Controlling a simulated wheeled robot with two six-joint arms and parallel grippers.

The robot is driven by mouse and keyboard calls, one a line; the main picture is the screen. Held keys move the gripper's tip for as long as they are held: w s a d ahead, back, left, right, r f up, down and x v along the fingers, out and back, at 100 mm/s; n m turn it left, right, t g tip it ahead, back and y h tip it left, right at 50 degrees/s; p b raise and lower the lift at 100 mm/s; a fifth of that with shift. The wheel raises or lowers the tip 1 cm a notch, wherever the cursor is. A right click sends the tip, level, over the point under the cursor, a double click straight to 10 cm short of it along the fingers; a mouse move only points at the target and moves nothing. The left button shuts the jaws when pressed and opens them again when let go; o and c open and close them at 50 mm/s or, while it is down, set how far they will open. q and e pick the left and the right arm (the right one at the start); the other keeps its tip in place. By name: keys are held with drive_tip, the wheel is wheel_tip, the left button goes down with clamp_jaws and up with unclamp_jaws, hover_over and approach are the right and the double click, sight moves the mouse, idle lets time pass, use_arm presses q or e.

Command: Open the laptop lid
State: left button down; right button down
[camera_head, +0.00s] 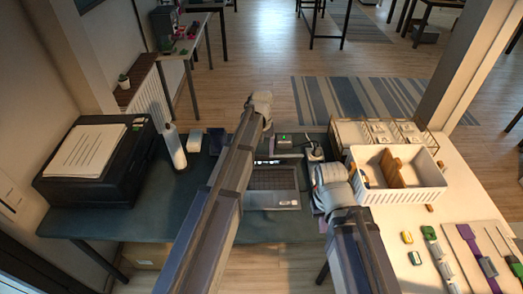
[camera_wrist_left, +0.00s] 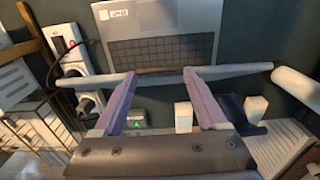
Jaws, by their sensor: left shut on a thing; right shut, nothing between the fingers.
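The laptop (camera_head: 273,200) lies on the dark table with its keyboard showing. It also shows, upside down, in the left wrist view (camera_wrist_left: 160,50). Its lid (camera_wrist_left: 238,70) stands raised and appears nearly edge-on as a thin grey bar across that view. My left gripper (camera_wrist_left: 158,74) is at the lid's edge, shut on it, with a finger to either side of the picture's middle. In the head view my left arm reaches past the laptop and hides much of that gripper. My right gripper (camera_head: 331,190) is just right of the laptop, shut and empty, its fingertips hard to make out.
A power strip (camera_wrist_left: 75,55) with plugs stands beside the laptop. A small box with a green light (camera_head: 284,142) is behind it. A printer (camera_head: 90,160) and white bottle (camera_head: 174,146) are left. A white basket (camera_head: 405,194) is right.

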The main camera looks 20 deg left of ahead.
use_arm(q)
drive_tip(key=shift+s+d, duration=0.1)
idle(0.6)
unclamp_jaws()
wheel_tip(320, 180, up, 8)
drive_tip(key=p, duration=0.8)
drive_tip(key=shift+f, duration=0.15)
